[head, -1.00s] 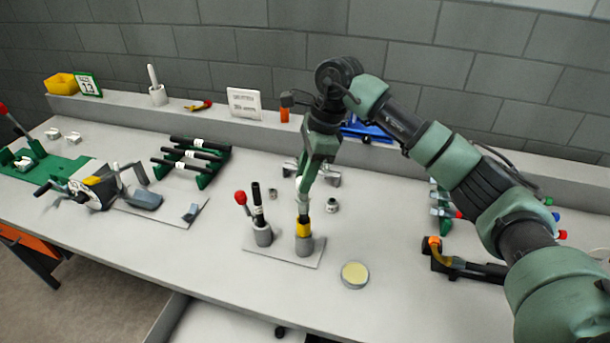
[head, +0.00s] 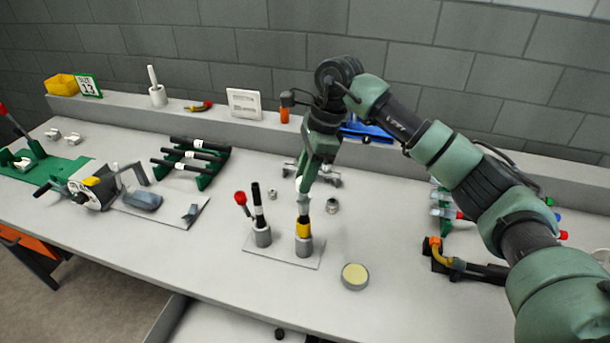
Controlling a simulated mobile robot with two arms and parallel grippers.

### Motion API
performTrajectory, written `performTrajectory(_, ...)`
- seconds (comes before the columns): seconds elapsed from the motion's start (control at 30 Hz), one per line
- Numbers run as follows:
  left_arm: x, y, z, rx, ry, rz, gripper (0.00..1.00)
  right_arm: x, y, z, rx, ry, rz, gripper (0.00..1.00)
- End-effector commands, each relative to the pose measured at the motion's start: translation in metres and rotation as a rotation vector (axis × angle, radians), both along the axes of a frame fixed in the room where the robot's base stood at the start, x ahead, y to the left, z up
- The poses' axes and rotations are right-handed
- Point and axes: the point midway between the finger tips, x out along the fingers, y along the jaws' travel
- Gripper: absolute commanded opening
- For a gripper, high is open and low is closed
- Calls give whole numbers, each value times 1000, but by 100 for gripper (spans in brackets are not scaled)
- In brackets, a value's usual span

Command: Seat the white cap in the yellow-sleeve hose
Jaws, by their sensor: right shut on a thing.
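The yellow-sleeve hose (head: 303,229) stands upright in a grey cup on a small plate, with a short black end above its yellow band. My right gripper (head: 304,210) is directly above it, pointing down, and is shut. The white cap is in its jaws but is too small and hidden to make out clearly. I cannot tell whether the cap touches the hose top. My left gripper is not in view.
A black hose with a white band (head: 259,214) stands close on the left, beside a red-knobbed lever (head: 240,198). A round yellow-topped tin (head: 355,276) lies at the front right. Small metal fittings (head: 332,205) lie behind. The front bench is mostly clear.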

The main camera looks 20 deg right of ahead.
Motion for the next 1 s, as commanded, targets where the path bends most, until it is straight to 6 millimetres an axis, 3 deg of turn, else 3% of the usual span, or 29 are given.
performTrajectory(1.0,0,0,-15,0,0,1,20,0,0,-15,0,-1,-1,0)
